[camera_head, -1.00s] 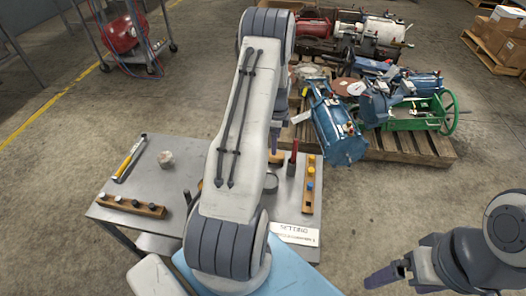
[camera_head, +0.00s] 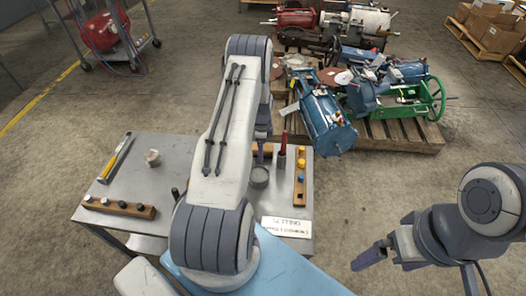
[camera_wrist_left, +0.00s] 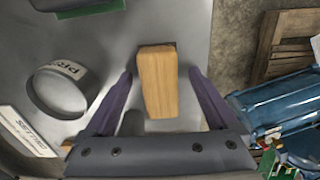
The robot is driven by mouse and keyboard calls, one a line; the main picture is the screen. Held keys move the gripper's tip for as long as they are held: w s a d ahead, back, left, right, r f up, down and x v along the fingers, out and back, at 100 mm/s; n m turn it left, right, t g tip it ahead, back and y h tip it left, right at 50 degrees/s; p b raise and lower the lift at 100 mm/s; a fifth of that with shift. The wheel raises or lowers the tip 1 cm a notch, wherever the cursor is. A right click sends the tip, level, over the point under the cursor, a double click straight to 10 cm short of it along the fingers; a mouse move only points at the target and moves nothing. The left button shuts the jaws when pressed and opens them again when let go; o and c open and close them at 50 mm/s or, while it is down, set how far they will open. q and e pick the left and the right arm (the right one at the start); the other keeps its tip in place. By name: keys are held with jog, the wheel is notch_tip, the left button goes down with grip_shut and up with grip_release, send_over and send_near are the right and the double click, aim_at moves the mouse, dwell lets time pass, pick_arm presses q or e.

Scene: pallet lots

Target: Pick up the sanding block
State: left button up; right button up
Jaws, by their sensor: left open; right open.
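A plain light-wood block (camera_wrist_left: 158,82), which looks like the sanding block, lies on the grey table in the left wrist view. My left gripper (camera_wrist_left: 160,74) is open, with one purple finger on each side of the block and a visible gap to each. In the head view only a brown strip of the block (camera_head: 265,148) shows behind my left gripper (camera_head: 261,153), and my arm covers much of it. My right gripper (camera_head: 373,259) is open and empty, low at the right, away from the table.
A setting sign (camera_head: 287,227), a red-handled tool (camera_head: 283,148) and a peg rail (camera_head: 300,180) are on the table's right side. A second rail (camera_head: 118,208) is on the left. A loaded pallet (camera_head: 415,135) stands behind.

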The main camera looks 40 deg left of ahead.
pick_arm(q)
grip_shut()
jog(key=shift+r+p, duration=0.6)
jog(key=shift+r, duration=4.45)
